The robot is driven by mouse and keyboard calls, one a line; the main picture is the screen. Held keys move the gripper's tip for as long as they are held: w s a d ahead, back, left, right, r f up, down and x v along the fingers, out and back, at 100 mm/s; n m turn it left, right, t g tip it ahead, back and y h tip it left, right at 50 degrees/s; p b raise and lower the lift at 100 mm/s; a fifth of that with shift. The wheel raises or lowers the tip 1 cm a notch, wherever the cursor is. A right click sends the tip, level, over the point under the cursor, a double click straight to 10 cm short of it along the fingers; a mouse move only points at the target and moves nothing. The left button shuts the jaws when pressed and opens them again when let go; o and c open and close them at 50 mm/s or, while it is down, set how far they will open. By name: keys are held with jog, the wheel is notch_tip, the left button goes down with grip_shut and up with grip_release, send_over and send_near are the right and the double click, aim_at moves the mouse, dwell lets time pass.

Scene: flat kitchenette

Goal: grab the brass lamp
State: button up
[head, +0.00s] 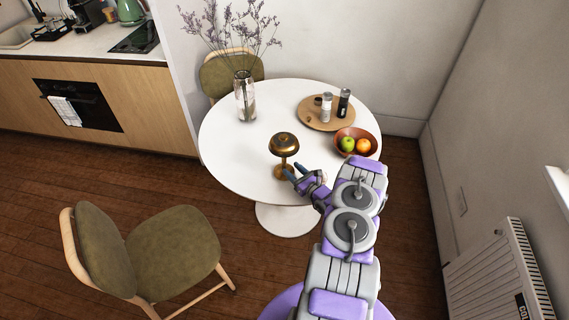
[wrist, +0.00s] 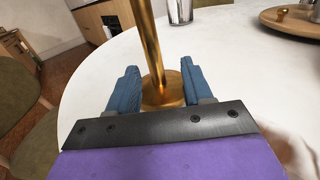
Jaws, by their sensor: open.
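The brass lamp (head: 284,147) stands upright on the round white table (head: 225,135), near its front edge. It has a domed shade, a thin stem and a round base. In the wrist view its stem (wrist: 149,45) and base (wrist: 163,92) show between my two blue fingers, and the shade is out of view. My gripper (head: 294,176) is open, low beside the lamp's stem. The fingers stand on either side of the lamp with a visible gap, and I cannot tell whether either one touches it.
A glass vase with dried stems (head: 245,98) stands behind the lamp. A round wooden tray (head: 309,118) with shakers and a bowl of fruit (head: 372,148) are to the right. A green chair (head: 175,245) stands in front at left, another chair (head: 222,78) behind. A radiator (head: 500,275) is at right.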

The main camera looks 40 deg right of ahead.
aim_at(285, 165)
jog(key=w, duration=0.2)
jog(key=w+a+b, duration=0.1)
jog(key=w, duration=0.1)
jog(key=shift+r, duration=0.3)
jog(key=shift+w+d, duration=0.1)
jog(key=shift+w, duration=0.45)
jog(key=shift+d, duration=0.1)
jog(key=shift+c, duration=0.8)
grip_shut()
